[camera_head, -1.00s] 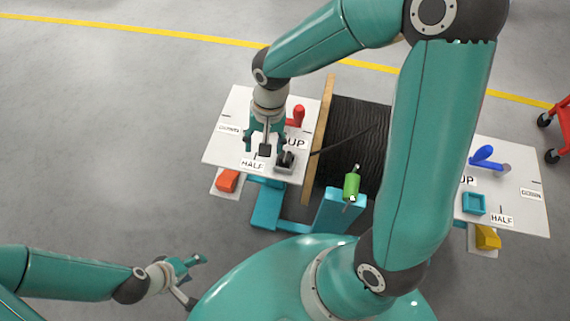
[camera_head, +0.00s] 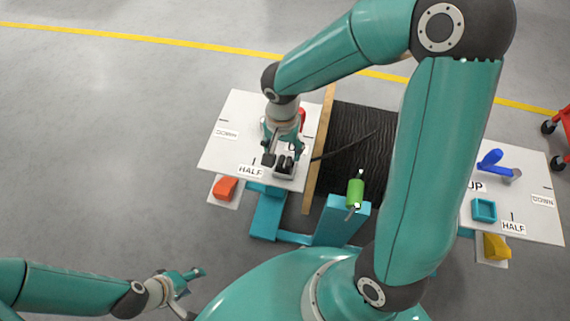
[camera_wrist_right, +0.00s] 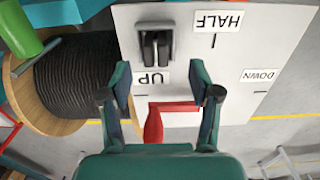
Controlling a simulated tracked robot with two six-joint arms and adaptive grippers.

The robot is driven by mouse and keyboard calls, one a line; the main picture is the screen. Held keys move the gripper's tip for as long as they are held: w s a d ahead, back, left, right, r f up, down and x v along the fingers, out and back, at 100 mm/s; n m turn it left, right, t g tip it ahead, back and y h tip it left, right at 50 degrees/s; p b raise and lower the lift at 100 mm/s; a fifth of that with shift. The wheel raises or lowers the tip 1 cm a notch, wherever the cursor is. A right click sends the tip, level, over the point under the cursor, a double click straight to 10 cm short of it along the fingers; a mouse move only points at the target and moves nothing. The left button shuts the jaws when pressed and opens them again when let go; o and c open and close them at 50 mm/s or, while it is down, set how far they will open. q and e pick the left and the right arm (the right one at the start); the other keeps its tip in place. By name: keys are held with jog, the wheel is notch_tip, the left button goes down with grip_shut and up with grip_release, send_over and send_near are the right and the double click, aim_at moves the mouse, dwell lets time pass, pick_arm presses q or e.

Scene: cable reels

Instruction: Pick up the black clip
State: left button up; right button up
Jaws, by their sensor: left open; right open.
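The black clip (camera_head: 284,163) sits in a small grey holder (camera_head: 283,176) on the left white panel, near the reel. In the right wrist view the clip (camera_wrist_right: 155,48) stands in its holder at the upper middle, ahead of the fingertips. My right gripper (camera_head: 283,155) is open above the panel, close to the clip and partly covering it in the head view. In the right wrist view its fingers (camera_wrist_right: 163,88) are apart with nothing held between them. My left gripper (camera_head: 188,281) is open and empty at the lower left, over the floor.
A red lever (camera_wrist_right: 153,122) lies below my right fingers in the right wrist view. The black cable reel (camera_head: 357,145) is right of the panel, with a green handle (camera_head: 355,193) in front. An orange block (camera_head: 226,187) is at the panel's front edge.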

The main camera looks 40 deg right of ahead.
aim_at(285, 160)
jog(key=shift+s+d+f+b, duration=0.1)
jog(key=shift+d+f+b, duration=0.1)
jog(key=shift+f, duration=1.2)
jog(key=shift+s+d+f+b, duration=0.1)
jog(key=shift+f+b, duration=0.05)
jog(key=shift+f, duration=1.2)
grip_shut()
